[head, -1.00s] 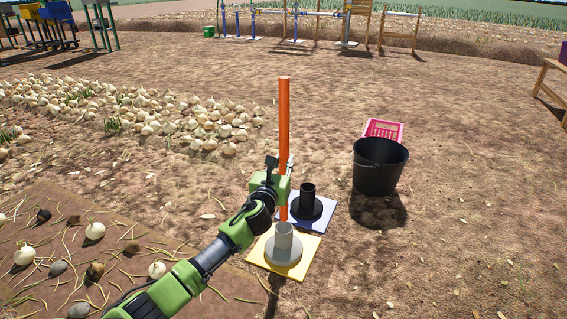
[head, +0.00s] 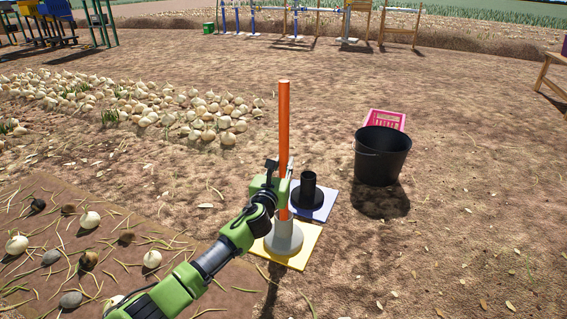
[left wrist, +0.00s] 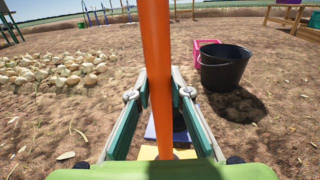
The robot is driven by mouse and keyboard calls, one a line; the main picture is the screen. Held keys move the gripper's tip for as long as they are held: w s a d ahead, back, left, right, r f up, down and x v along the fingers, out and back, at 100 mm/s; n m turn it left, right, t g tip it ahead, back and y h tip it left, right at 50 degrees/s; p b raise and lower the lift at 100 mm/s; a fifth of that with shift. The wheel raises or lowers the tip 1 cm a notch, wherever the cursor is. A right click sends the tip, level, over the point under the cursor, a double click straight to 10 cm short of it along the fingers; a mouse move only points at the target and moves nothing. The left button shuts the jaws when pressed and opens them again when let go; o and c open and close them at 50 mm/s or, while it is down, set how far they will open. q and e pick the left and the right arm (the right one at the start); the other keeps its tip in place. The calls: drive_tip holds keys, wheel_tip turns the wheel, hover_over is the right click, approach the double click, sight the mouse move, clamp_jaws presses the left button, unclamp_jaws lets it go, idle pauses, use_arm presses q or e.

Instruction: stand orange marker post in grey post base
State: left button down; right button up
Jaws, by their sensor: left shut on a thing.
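The orange marker post (head: 284,125) is upright in my left gripper (head: 283,181), which is shut on it below its middle. The post also fills the middle of the left wrist view (left wrist: 157,75), between the two fingers (left wrist: 157,100). The grey post base (head: 284,240) has a round socket and sits on a yellow plate (head: 299,258). The post's lower end meets the socket's mouth in the head view. I cannot tell how deep it is inside. In the left wrist view the post and gripper hide the grey base. My right gripper is not in view.
A black post base (head: 308,192) on a blue-grey plate (head: 327,203) stands just behind the grey one. A black bucket (head: 381,158) and pink crate (head: 386,118) are to the right. Onions (head: 205,112) lie at the left. Ground at the front right is clear.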

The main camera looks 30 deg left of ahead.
sight(283, 176)
use_arm(q)
drive_tip(key=shift+f+b, duration=1.35)
drive_tip(key=shift+f, duration=0.75)
drive_tip(key=c, duration=1.8)
unclamp_jaws()
drive_tip(key=shift+f, duration=0.1)
drive_tip(key=v, duration=1.2)
drive_tip(key=shift+d, duration=0.1)
